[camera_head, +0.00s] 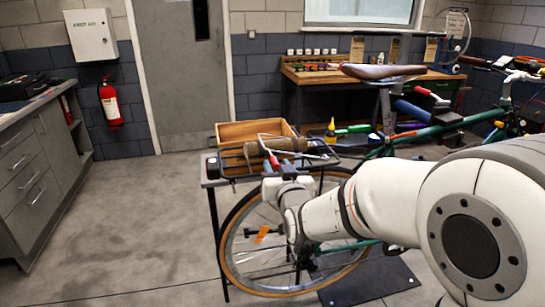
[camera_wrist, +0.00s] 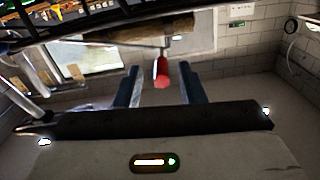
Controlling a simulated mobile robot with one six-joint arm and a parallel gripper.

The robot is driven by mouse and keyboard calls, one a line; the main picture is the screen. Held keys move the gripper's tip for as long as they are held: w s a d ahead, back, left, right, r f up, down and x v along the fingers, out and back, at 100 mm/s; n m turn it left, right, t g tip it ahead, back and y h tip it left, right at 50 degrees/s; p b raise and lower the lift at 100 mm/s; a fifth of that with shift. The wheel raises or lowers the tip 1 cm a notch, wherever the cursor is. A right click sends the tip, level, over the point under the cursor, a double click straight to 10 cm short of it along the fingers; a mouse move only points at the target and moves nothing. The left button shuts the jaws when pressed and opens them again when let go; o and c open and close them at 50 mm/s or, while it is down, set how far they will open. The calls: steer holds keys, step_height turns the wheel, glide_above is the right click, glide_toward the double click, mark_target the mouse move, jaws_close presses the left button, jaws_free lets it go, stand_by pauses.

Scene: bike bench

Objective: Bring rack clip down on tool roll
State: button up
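The brown tool roll (camera_head: 276,146) lies on the dark rack (camera_head: 262,169) above the bicycle's wheel. It also shows at the top of the wrist view (camera_wrist: 140,30). The rack clip is a thin metal bar ending in a red grip (camera_head: 274,161). In the wrist view the red grip (camera_wrist: 162,72) hangs between the two finger tips of my gripper (camera_wrist: 161,80), with a visible gap on each side. My gripper (camera_head: 283,172) is open at the near side of the rack. Whether the clip touches the roll is unclear.
A wooden crate (camera_head: 232,132) stands behind the rack on a small table. The bicycle's saddle (camera_head: 383,72) and green frame (camera_head: 440,131) are to the right. A yellow bottle (camera_head: 331,131) stands beyond the rack. Floor to the left is clear.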

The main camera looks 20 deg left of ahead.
mark_target(273, 156)
steer(key=shift+p+x, duration=0.3)
steer(key=shift+x, duration=2)
steer(key=shift+c, duration=0.2)
jaws_close()
steer(key=shift+a, duration=0.1)
